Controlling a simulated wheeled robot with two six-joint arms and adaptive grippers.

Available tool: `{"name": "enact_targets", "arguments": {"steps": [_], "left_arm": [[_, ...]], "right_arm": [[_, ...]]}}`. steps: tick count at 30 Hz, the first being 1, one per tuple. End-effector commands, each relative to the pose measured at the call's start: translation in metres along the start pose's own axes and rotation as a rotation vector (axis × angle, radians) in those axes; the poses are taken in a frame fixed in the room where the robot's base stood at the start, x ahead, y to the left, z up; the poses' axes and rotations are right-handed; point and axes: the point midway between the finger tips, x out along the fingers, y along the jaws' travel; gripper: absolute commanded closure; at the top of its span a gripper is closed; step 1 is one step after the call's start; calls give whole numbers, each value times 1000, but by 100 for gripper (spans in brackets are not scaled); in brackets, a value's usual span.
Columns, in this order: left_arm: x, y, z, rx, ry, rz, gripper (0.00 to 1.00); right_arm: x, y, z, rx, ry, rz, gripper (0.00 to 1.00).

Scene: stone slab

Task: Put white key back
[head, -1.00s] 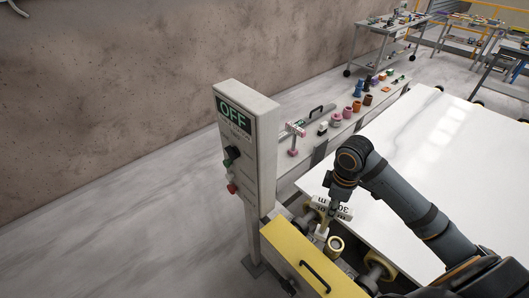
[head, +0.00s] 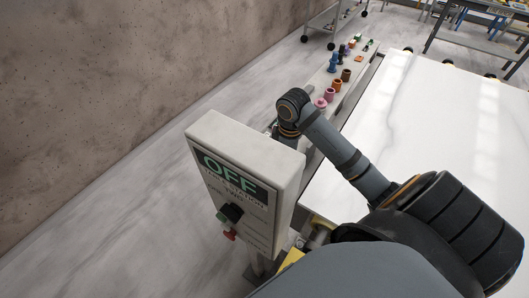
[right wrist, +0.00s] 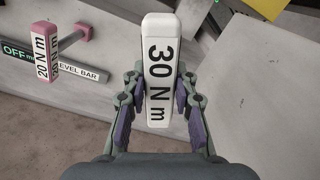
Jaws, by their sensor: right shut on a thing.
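The white key (right wrist: 160,55), marked "30 N m", stands out in the right wrist view. My right gripper (right wrist: 160,95) is shut on it, with a finger on each side of its body. A pink-and-white key marked "20 N m" (right wrist: 43,52) is to its left, apart from it. In the head view my right arm reaches over the bench behind the control box, and its gripper and the white key are hidden there. My left gripper is not in view.
The grey control box (head: 245,165) with an "OFF" display stands close in front. Several coloured pieces, such as an orange one (head: 337,86), line the narrow bench. The white slab (head: 400,125) lies to the right.

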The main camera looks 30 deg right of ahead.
Motion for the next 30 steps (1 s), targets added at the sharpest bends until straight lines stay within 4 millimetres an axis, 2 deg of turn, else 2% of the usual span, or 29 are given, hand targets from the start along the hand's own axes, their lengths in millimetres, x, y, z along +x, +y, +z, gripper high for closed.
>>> {"name": "enact_targets", "arguments": {"steps": [1,6,9,12,15,21,25,30], "left_arm": [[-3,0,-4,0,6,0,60],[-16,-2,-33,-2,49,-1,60],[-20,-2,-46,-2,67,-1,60],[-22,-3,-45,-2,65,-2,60],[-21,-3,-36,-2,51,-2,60],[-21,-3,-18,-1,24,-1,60],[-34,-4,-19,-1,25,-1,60],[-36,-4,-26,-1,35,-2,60]], "right_arm": [[3,7,-12,4,10,-7,100],[22,40,-48,-1,5,-7,100],[47,53,-59,-2,-1,-6,100],[65,63,-70,-3,-1,-4,100],[76,70,-74,-1,0,0,100],[82,73,-78,-2,0,1,100],[99,73,-78,-1,-3,-3,100],[114,74,-79,-2,-1,1,100]]}}
